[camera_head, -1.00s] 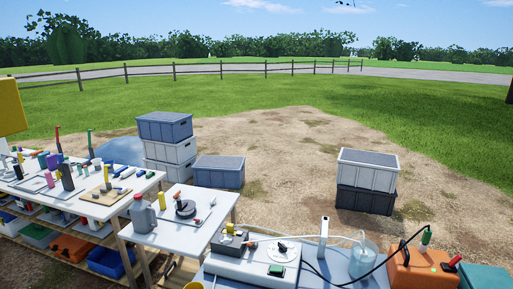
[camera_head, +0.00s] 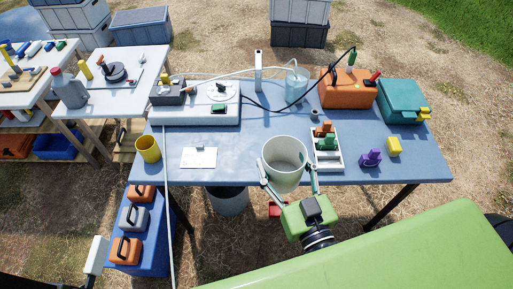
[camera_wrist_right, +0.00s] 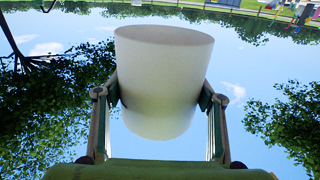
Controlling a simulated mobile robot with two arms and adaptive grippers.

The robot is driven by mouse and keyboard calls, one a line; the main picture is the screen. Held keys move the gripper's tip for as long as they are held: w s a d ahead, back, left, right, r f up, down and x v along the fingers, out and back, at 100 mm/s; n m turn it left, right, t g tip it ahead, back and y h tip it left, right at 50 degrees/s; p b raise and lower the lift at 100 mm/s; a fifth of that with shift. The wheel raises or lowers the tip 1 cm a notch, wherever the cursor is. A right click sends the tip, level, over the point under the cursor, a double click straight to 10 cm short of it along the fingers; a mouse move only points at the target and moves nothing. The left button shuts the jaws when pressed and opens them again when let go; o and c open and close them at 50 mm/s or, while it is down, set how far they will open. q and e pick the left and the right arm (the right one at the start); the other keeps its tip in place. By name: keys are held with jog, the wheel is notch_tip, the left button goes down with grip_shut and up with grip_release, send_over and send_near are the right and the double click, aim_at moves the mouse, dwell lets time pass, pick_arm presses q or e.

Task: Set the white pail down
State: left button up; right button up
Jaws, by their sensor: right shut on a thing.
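The white pail (camera_head: 284,178) is at the front edge of the blue table (camera_head: 240,168) in the head view, with its open mouth facing up. My right gripper (camera_head: 287,188) is shut on it, one finger on each side of its wall. In the right wrist view the pail (camera_wrist_right: 162,85) fills the space between the fingers of my right gripper (camera_wrist_right: 160,100), with sky and trees behind it. The pail overlaps the table edge in the picture; its underside is hidden, and contact with the table cannot be told. My left gripper is not in view.
A white tray of colored items (camera_head: 335,161) stands close right of the pail. A purple item (camera_head: 370,158) and a yellow block (camera_head: 394,147) are farther right. A white card (camera_head: 199,157) and yellow cup (camera_head: 147,149) are left. Bare tabletop lies between card and pail.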

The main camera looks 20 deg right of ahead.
jog(key=w+a+f+p, duration=0.2)
jog(key=w+a+f, duration=0.1)
jog(key=w+f, duration=0.3)
notch_tip(320, 180, down, 3)
jog(key=shift+w+r+p, duration=0.1)
jog(key=shift+w+p, duration=0.25)
jog(key=shift+p, duration=0.05)
jog(key=w+d+f+b, duration=0.1)
jog(key=w+f+b, duration=0.2)
jog(key=w+b, duration=0.1)
jog(key=w+d+f+b, duration=0.1)
jog(key=w+f+b, duration=0.2)
jog(key=w+b, duration=0.1)
jog(key=w+d+f+b, duration=0.1)
jog(key=w+f+b, duration=0.3)
jog(key=w+b, duration=0.1)
jog(key=shift+w+d, duration=0.1)
jog(key=shift+d, duration=0.15)
notch_tip(320, 180, down, 3)
jog(key=b, duration=0.2)
jog(key=shift+w+r+b, duration=0.15)
jog(key=shift+r+b, duration=0.05)
jog(key=shift+b, duration=0.15)
